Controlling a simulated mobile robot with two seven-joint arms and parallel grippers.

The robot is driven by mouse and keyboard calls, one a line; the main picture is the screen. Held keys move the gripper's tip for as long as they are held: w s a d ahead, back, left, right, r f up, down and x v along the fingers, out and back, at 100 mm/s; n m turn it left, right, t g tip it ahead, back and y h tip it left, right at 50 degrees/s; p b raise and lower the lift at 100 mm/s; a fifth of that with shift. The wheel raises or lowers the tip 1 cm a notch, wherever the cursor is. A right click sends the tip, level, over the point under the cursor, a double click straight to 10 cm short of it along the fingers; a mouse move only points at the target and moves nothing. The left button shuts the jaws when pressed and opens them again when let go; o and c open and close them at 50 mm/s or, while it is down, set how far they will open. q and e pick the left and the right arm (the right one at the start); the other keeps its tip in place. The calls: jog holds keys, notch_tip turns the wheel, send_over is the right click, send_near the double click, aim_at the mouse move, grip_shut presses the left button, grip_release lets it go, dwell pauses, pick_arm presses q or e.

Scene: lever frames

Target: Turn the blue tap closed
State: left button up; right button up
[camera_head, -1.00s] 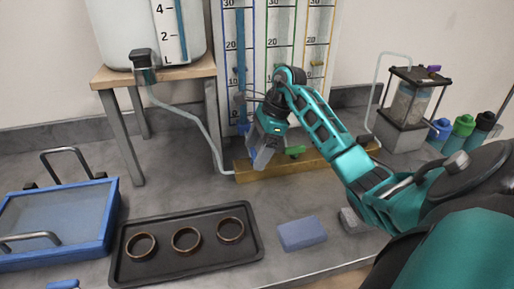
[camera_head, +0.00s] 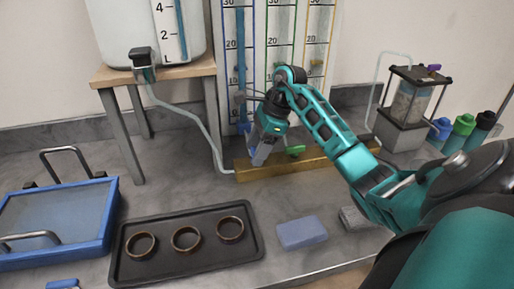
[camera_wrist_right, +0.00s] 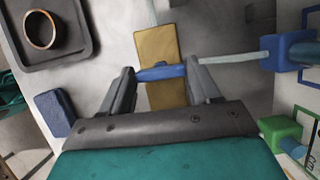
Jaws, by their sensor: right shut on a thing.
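The blue tap's handle (camera_wrist_right: 162,73) lies crosswise over a yellow-brown bar in the right wrist view, between the two fingers of my right gripper (camera_wrist_right: 165,76). The fingers are shut on it. In the head view my right gripper (camera_head: 259,156) points down at the left part of the bar (camera_head: 252,174), below the blue-framed column (camera_head: 240,65), and hides the blue tap there. A clear pipe joins the tap to a blue fitting (camera_wrist_right: 290,52) at the right of the wrist view. My left gripper is not in view.
A green tap (camera_head: 295,151) sits on the same bar, just right of my gripper. A white tank (camera_head: 115,35) on a wooden stand is at the left, with a hose to the bar. A black tray (camera_head: 190,266) with rings and a blue block (camera_head: 301,233) lie in front.

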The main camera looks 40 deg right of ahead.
jog(key=shift+d, duration=0.1)
jog(key=shift+s+f+m+t+h+b, duration=0.1)
jog(key=shift+m+t+h+b, duration=0.35)
jog(key=shift+m, duration=0.75)
jog(key=m, duration=0.2)
jog(key=m+h, duration=0.1)
jog(key=m, duration=0.1)
jog(key=m+t+h+b, duration=0.1)
jog(key=m, duration=0.1)
jog(key=shift+a, duration=0.25)
jog(key=m+h, duration=0.1)
jog(key=m, duration=0.1)
jog(key=m+b, duration=0.1)
jog(key=m, duration=0.1)
jog(key=shift+a+m+h, duration=0.15)
jog(key=shift+m+h, duration=0.2)
jog(key=shift+m, duration=0.05)
jog(key=m+h+b, duration=0.1)
jog(key=m, duration=0.3)
jog(key=shift+a, duration=0.1)
jog(key=shift+m+g+h, duration=0.25)
jog(key=shift+m+h, duration=0.05)
jog(key=o, duration=1.1)
jog(key=shift+c, duration=0.2)
